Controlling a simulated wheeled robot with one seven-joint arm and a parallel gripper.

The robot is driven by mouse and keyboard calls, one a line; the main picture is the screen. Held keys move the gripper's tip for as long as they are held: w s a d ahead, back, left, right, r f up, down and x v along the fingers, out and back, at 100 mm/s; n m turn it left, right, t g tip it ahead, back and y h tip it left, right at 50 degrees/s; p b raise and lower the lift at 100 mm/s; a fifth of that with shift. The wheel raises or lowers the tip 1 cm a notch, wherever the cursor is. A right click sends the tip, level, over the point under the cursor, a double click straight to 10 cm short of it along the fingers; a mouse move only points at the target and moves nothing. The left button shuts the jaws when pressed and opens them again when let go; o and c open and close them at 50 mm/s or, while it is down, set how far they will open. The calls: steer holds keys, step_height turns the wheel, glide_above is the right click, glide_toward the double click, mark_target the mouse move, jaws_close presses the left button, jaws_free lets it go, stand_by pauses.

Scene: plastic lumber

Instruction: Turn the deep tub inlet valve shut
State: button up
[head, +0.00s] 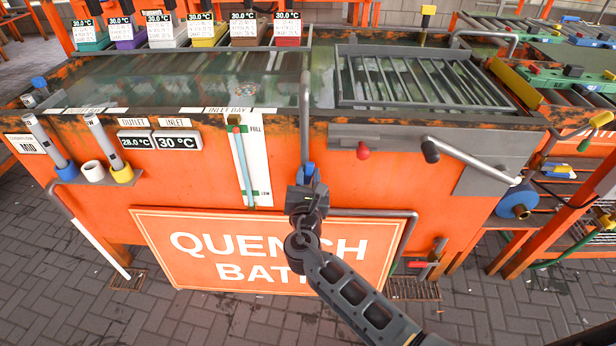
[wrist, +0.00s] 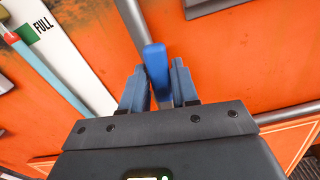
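A bright blue valve lever (wrist: 157,68) shows between my fingers in the wrist view, in front of a grey pipe on the orange tub wall. In the head view the blue lever (head: 309,172) sits at the lower part of the vertical grey pipe (head: 305,110). I take it for the inlet valve; no label on it can be read. My gripper (head: 307,183) is at the lever. In the wrist view my gripper (wrist: 160,75) is open, with one finger on each side of the lever and narrow gaps showing. Contact cannot be told. The valve body is mostly hidden.
The orange tub (head: 420,190) carries a level gauge (head: 250,160) left of the pipe and a "QUENCH BATH" sign (head: 180,265) below.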

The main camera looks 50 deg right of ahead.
jaws_close()
steer(key=shift+s+d+f, duration=0.1)
steer(key=shift+s, duration=0.05)
stand_by(0.4)
steer(key=s+d+f+m+b, duration=0.3)
steer(key=f+m+b, duration=0.4)
steer(key=m+b, duration=0.9)
steer(key=shift+s+d+b, duration=0.25)
steer(key=shift+s+b, duration=0.5)
steer(key=shift+b, duration=0.45)
steer(key=shift+o, duration=2.1)
jaws_free()
